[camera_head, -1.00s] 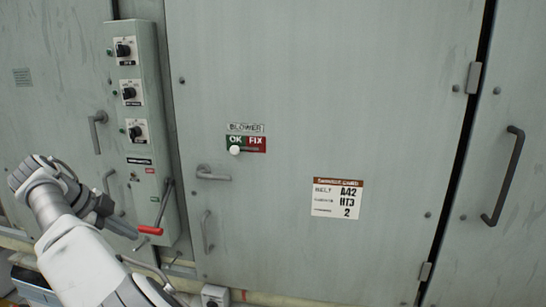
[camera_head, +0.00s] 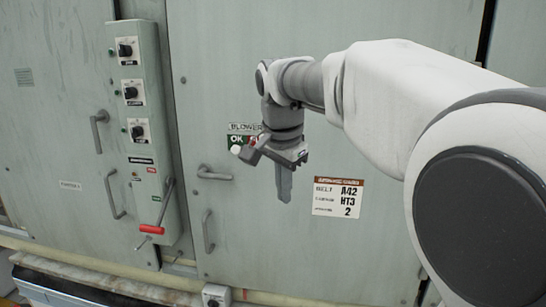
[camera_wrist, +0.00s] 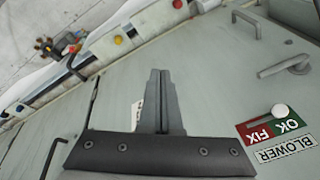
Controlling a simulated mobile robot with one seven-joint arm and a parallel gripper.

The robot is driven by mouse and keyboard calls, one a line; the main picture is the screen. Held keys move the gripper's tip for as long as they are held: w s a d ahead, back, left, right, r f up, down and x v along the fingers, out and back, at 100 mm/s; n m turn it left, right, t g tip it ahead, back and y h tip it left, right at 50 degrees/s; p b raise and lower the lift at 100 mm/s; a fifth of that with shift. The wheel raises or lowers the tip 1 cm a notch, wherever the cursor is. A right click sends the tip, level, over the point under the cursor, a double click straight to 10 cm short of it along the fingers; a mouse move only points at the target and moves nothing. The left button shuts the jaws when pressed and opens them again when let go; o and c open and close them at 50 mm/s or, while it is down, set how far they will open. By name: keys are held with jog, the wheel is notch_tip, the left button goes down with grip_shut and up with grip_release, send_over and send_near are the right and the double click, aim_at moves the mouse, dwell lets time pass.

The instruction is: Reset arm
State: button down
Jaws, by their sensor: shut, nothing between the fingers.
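My arm reaches in from the right in the head view, and my gripper (camera_head: 284,190) points down in front of the grey blower door (camera_head: 330,250). In the wrist view my gripper (camera_wrist: 160,80) shows its two fingers pressed together, with nothing between them. In the head view it hangs just right of the OK/FIX slider plate (camera_head: 236,142) and covers part of it. The plate's white knob (camera_head: 235,149) sits at the OK side. The plate also shows in the wrist view (camera_wrist: 270,126), at the lower right.
A control box (camera_head: 140,100) with several black knobs and a red-handled lever (camera_head: 152,229) stands left of the door. A door handle (camera_head: 214,174) is left of my gripper. A white label (camera_head: 337,197) is to its right. A ledge (camera_head: 90,268) runs below.

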jog(key=s+d+f+n, duration=0.3)
jog(key=s+d, duration=0.1)
jog(key=s, duration=0.4)
jog(key=s+d+f+n+t, duration=0.1)
jog(key=s+d+f+n, duration=0.2)
jog(key=s, duration=0.5)
jog(key=s+d+f+n+t, duration=0.1)
jog(key=s+d+f+n, duration=0.2)
jog(key=s, duration=0.5)
jog(key=shift+d+f, duration=0.2)
jog(key=shift+d, duration=0.7)
